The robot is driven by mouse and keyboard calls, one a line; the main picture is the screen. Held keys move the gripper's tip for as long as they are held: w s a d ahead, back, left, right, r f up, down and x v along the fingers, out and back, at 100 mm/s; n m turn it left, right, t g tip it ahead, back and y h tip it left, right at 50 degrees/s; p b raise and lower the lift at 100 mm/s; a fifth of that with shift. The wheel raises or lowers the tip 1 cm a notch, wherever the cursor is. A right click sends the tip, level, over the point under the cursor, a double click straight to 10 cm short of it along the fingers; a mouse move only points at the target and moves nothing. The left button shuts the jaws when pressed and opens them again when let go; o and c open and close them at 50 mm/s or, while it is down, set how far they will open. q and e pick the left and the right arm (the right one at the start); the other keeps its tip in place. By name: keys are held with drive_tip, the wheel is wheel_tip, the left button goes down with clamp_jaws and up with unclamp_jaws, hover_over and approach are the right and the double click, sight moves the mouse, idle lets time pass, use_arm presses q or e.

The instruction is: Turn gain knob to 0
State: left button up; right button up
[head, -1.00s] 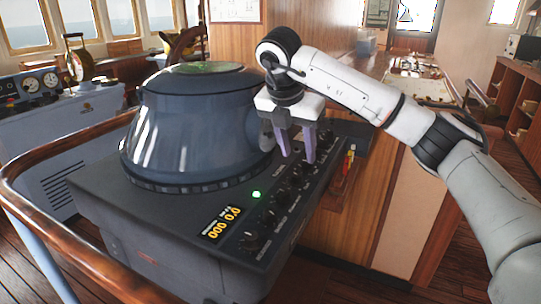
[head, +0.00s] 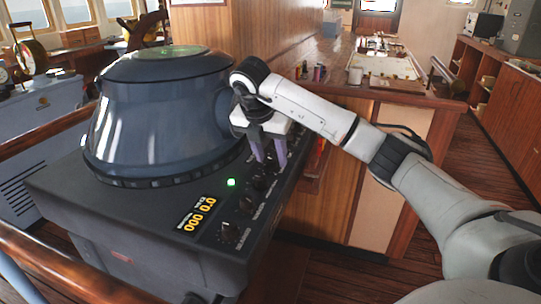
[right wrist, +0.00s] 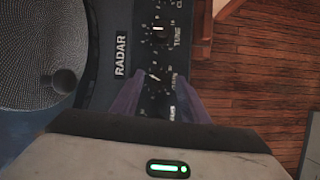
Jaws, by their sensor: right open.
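The radar console is a dark grey box (head: 130,225) with a sloped front panel and a blue-grey domed hood (head: 160,120) on top. A row of small black knobs runs along the panel's right side, including the front knob (head: 229,235). My right gripper (head: 269,163) is open, its two purple fingers pointing down at the far part of this row. In the right wrist view, a knob (right wrist: 155,73) with a white pointer sits just ahead of and between the fingers.
A green lamp (head: 231,182) and a yellow digital display (head: 197,214) are left of the knobs. A wooden rail (head: 60,275) crosses in front of the console. A wooden counter (head: 335,185) stands close behind my right gripper. Open floor lies at the right.

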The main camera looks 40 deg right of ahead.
drive_tip(key=shift+f, duration=0.15)
clamp_jaws()
